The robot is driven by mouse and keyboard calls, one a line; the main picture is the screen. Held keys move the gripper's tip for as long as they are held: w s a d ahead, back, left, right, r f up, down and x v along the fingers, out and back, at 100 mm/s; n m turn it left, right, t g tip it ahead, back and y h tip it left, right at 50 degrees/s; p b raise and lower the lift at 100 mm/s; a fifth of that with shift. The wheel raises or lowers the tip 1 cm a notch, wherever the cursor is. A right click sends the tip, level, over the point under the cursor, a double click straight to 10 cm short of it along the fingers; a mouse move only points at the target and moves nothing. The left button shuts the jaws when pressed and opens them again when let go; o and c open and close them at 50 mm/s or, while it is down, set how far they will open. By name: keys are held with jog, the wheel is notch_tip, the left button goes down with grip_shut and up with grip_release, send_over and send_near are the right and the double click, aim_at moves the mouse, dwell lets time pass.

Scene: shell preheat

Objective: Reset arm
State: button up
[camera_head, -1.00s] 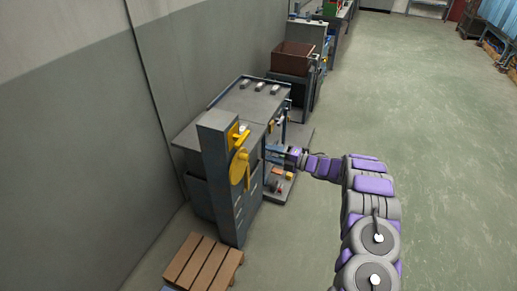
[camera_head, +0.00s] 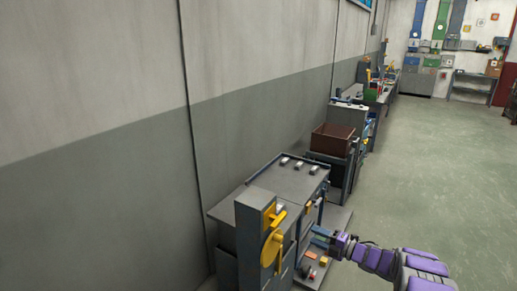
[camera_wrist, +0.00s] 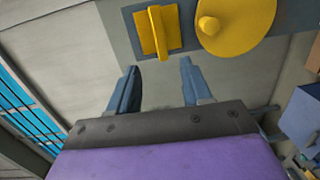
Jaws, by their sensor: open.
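My gripper (camera_wrist: 157,88) is open and empty in the wrist view, its two blue fingers apart. In the head view my gripper (camera_head: 322,236) is at the right side of the grey workstation, beside the cabinet with the yellow parts. In the wrist view a yellow handle (camera_wrist: 157,30) and a round yellow disc with a knob (camera_wrist: 238,22) sit on a grey panel beyond the fingertips. The same yellow disc (camera_head: 271,249) shows in the head view on the front post. No contact between fingers and yellow parts is visible.
The grey workstation (camera_head: 285,180) stands against the wall, with small metal pieces on top. A brown bin (camera_head: 331,140) stands behind it. Small coloured blocks (camera_head: 311,255) lie on a low shelf near my gripper. The green floor (camera_head: 440,170) to the right is open.

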jog(key=w+d+r+m+t+h, duration=0.25)
jog(key=w+r+m+h, duration=0.2)
jog(key=r, duration=0.25)
jog(key=s+d+r+m+g+h, duration=0.1)
jog(key=s+d+r+m+h, duration=0.1)
jog(key=r+m+h, duration=0.3)
jog(key=s+d+r+m+h, duration=0.2)
jog(key=d+r+m+h, duration=0.1)
jog(key=r+m+h, duration=0.15)
jog(key=s+a+r+m+g+h, duration=0.1)
jog(key=s+a+m+g, duration=0.15)
jog(key=s, duration=0.55)
jog(key=s+a+r+m+g+h, duration=0.1)
jog(key=s+m+g, duration=0.1)
jog(key=s+m, duration=0.35)
jog(key=s+a+r+m+g+h, duration=0.1)
jog(key=s+a+g, duration=0.15)
jog(key=s, duration=0.75)
jog(key=s+a+f+m+g+y, duration=0.1)
jog(key=s+a, duration=0.4)
jog(key=s, duration=0.5)
jog(key=s+a+f+m+g+y, duration=0.1)
jog(key=s+a+g, duration=0.3)
jog(key=s, duration=0.7)
jog(key=s+a+f+m+g+y, duration=0.1)
jog(key=s+a, duration=0.4)
jog(key=s, duration=0.6)
jog(key=shift+a+f+m+g+y, duration=0.3)
jog(key=shift+a+m+g+y, duration=0.1)
jog(key=shift+m+g, duration=0.5)
